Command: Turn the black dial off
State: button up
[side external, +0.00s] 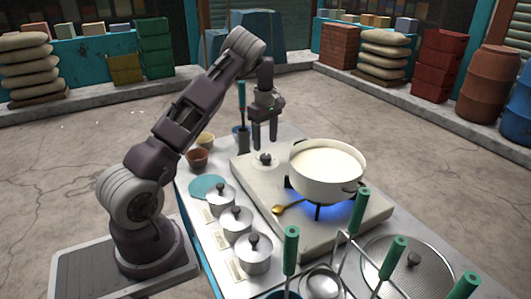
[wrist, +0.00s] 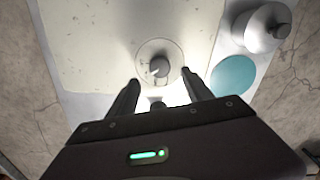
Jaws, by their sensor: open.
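The black dial (side external: 265,158) sits on a round plate at the left corner of the pale stove (side external: 260,195). In the wrist view the dial (wrist: 160,67) shows just beyond the fingertips, roughly centred between them. My gripper (side external: 265,146) points down over the dial, with its two fingers apart and nothing between them. In the wrist view the gripper (wrist: 160,88) is also open. I cannot tell whether a fingertip touches the dial. A white pot of milk (side external: 327,165) stands on the burner, and a blue flame (side external: 325,208) burns under it.
A golden spoon (side external: 288,208) lies on the stove before the pot. Lidded metal pots (side external: 237,222) line the counter's left edge. Small bowls (side external: 197,158) and a teal disc (side external: 207,187) lie left of the dial. Green-handled utensils (side external: 291,250) stand at the front.

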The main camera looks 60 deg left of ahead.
aim_at(266, 156)
notch_tip(266, 156, down, 5)
jog(key=shift+d+f, duration=0.1)
jog(key=shift+f, duration=0.1)
jog(key=shift+c, duration=0.2)
grip_shut()
jog(key=shift+m, duration=0.3)
jog(key=m, duration=0.4)
jog(key=shift+m, duration=1.6)
